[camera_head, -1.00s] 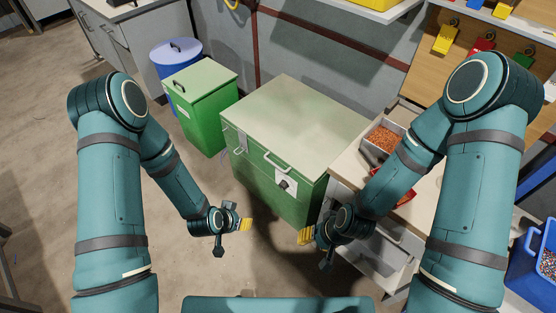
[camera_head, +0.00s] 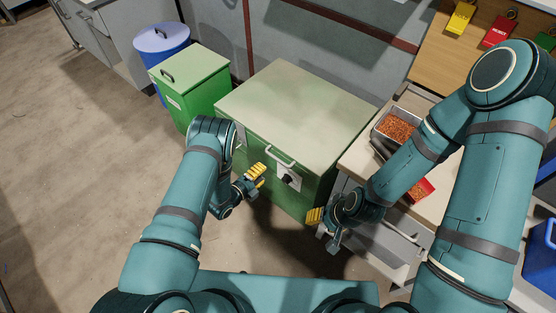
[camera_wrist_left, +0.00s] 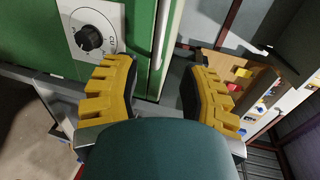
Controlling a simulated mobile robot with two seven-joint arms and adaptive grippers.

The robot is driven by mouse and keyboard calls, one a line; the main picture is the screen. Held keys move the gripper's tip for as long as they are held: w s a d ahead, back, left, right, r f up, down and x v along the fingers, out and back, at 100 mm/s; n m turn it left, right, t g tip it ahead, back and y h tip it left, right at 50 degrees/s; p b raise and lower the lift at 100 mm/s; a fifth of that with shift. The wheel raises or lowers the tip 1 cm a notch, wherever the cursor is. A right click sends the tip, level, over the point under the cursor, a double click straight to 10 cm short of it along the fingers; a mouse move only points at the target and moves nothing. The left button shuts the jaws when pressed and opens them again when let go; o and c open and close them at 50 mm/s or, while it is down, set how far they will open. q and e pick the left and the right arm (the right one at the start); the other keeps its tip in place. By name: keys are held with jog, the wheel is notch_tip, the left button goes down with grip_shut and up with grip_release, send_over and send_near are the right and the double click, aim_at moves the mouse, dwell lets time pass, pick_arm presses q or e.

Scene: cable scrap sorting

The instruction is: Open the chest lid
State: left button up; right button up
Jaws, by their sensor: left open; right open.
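The green chest (camera_head: 262,192) stands in the middle of the head view, its pale lid (camera_head: 298,108) shut. A white lid handle (camera_head: 280,157) is on its front edge, above a dark knob on a white plate (camera_head: 288,179). My left gripper (camera_head: 257,172) is open and empty, just in front of the chest's front, left of the handle. In the left wrist view the knob (camera_wrist_left: 90,38) and a pale bar (camera_wrist_left: 160,35), probably the handle, show beyond the open yellow fingers (camera_wrist_left: 152,88). My right gripper (camera_head: 315,216) is open and empty, low by the chest's right front corner.
A workbench (camera_head: 358,160) with a tray of copper bits (camera_head: 397,128) and a red tray (camera_head: 420,190) stands right of the chest. A green bin (camera_head: 190,88) and a blue bin (camera_head: 162,42) stand to its left. The floor at the left is clear.

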aim_at(277, 160)
pick_arm(q)
jog(key=b+x, duration=0.2)
jog(key=x, duration=0.8)
jog(key=shift+w, duration=0.1)
grip_shut()
